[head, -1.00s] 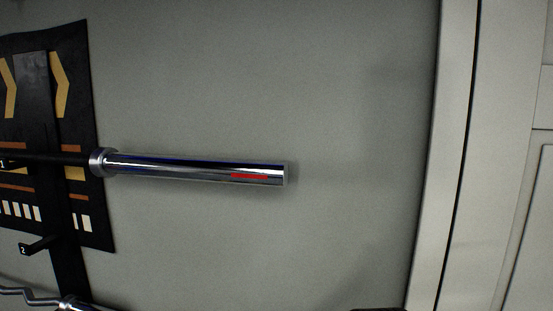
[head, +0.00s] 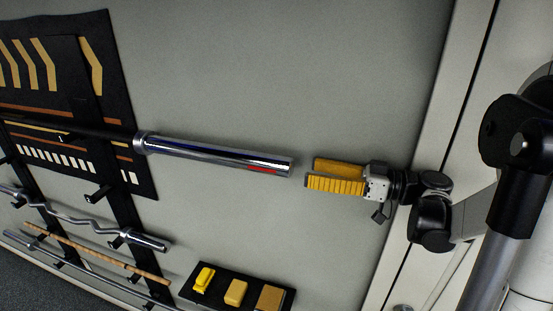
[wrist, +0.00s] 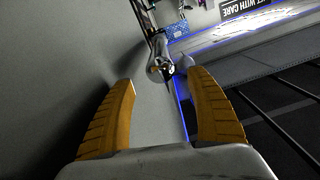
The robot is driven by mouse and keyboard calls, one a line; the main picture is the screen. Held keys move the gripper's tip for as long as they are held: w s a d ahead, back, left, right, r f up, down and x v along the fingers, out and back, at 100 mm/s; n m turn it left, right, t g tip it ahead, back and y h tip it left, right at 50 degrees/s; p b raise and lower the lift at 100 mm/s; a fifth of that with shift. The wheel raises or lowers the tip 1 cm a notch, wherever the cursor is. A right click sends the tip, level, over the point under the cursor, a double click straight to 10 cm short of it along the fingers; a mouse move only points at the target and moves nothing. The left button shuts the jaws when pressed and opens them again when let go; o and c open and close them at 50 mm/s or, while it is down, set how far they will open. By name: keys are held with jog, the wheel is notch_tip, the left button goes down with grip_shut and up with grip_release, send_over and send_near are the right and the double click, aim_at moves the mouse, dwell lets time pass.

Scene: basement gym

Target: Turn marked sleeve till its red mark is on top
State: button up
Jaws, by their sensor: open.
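The marked sleeve (head: 215,155) is a shiny chrome cylinder at the right end of a barbell, lying about level along the wall in the head view. Its red mark (head: 262,169) is a short strip on the lower part of the side facing the head camera, near the free end. My gripper (head: 310,174) is open and empty, just right of the sleeve's end, with its yellow ribbed fingers pointing at it. In the wrist view the sleeve's end (wrist: 162,68) shows beyond and between the fingertips (wrist: 160,84), apart from both. The red mark is not clear there.
A black rack panel (head: 120,100) with hooks holds the bar at left. A curl bar (head: 85,222) and thinner bars hang below. A black tray (head: 222,293) with yellow blocks sits lower down. Wall around the sleeve is bare; a door frame (head: 425,130) stands right.

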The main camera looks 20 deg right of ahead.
aim_at(280, 166)
jog(key=p+x, duration=0.1)
jog(key=x, duration=0.7)
jog(key=shift+w+a, duration=0.15)
jog(key=shift+a, duration=0.05)
jog(key=shift+c, duration=0.5)
jog(key=c, duration=1.1)
